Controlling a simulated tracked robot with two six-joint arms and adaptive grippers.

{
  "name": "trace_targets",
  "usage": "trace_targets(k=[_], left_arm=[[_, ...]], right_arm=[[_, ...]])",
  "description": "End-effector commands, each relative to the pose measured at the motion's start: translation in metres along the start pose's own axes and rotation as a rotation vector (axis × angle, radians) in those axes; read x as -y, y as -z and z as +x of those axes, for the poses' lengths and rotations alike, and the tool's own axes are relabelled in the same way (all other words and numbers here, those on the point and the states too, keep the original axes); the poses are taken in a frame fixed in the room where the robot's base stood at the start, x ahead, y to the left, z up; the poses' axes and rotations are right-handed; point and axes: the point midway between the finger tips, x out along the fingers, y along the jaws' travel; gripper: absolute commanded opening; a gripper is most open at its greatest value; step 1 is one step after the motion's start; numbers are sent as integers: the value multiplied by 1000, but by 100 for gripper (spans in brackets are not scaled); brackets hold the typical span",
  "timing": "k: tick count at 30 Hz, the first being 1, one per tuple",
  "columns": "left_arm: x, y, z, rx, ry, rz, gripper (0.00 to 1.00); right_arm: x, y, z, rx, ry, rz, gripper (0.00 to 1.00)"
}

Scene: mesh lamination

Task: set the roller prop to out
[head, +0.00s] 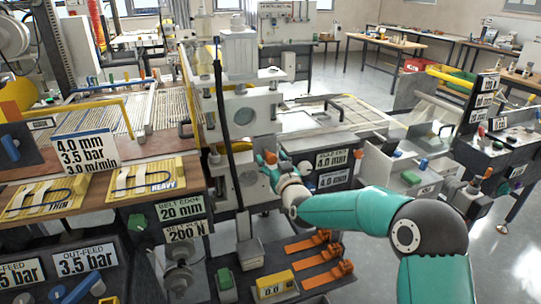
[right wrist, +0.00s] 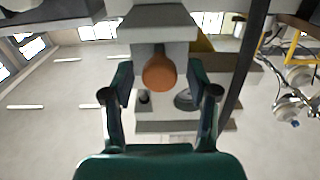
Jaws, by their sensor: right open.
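A rounded orange knob (right wrist: 160,72) shows in the right wrist view on the front of a grey block (right wrist: 158,40). No label on it can be read, so I cannot tell for sure that it is the roller prop or how it is set. My right gripper (right wrist: 162,95) is open, with one finger on each side below the knob; contact is not clear. In the head view the right gripper (head: 267,166) is at the front of the grey roller machine (head: 252,112), with an orange spot (head: 269,157) at its fingers. My left gripper is not in view.
A dark upright post (head: 228,130) stands just left of the right gripper. A display panel (head: 334,159) reading 4.0 mm is close to its right. Below are orange clamps (head: 318,262) and a yellow block (head: 274,285).

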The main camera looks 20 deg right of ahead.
Motion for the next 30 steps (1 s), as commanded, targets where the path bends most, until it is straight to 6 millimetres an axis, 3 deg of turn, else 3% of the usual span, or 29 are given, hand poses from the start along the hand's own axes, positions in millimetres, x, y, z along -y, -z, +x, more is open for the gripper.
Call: trace_targets(k=[13, 23, 30], left_arm=[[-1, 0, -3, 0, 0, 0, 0], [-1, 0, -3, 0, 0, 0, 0], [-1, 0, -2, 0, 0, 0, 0]], right_arm=[[-1, -1, 9, 1, -1, 0, 57], [-1, 0, 8, 1, -1, 0, 2], [-1, 0, 8, 1, -1, 0, 0]])
